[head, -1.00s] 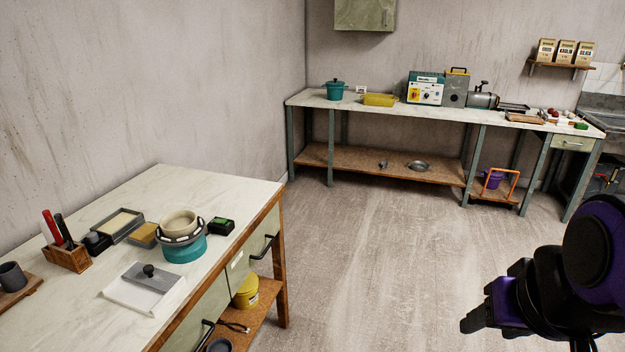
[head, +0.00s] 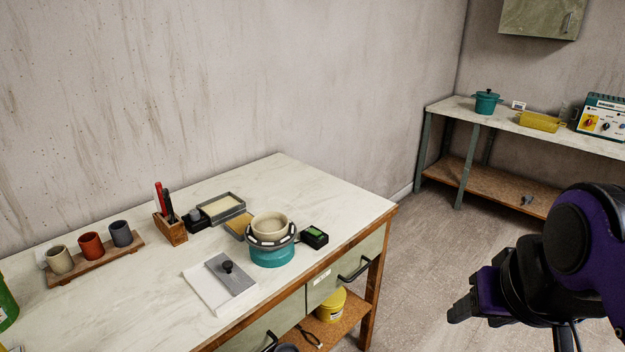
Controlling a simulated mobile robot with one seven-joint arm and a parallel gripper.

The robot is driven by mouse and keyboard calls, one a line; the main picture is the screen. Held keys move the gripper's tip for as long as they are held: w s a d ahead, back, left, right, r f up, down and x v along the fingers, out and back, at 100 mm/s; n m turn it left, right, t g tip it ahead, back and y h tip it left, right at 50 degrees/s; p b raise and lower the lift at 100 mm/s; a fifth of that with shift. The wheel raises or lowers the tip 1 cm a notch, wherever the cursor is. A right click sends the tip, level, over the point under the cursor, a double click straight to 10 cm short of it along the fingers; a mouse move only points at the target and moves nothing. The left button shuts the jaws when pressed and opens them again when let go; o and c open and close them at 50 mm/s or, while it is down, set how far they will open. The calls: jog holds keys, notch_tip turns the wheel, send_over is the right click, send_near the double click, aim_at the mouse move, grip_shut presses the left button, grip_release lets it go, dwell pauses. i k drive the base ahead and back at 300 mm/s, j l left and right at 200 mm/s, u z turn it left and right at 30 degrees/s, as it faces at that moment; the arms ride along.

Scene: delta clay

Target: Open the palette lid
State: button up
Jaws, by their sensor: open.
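A flat white palette (head: 205,291) lies near the front edge of the left worktable. A grey lid (head: 239,282) with a black knob (head: 227,266) lies over its right part, and the left part of the white surface shows bare. I cannot tell whether the lid is raised or flush. My gripper (head: 463,308), black and purple, is at the lower right, in the air beyond the table's right end. It is open, with nothing seen in it, and well apart from the palette.
Behind the palette stand a teal wheel (head: 272,257) with a cream bowl (head: 269,226), a grey tray (head: 235,217), a tool block (head: 172,231) and a rack of cups (head: 98,263). Floor (head: 415,255) is clear between this table and the back bench (head: 452,109).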

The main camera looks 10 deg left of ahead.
aim_at(229, 272)
jog(key=i+u, duration=0.15)
jog(key=u, duration=0.25)
jog(key=i+u, duration=0.15)
jog(key=u, duration=0.25)
jog(key=i+u, duration=0.1)
jog(key=u, duration=0.3)
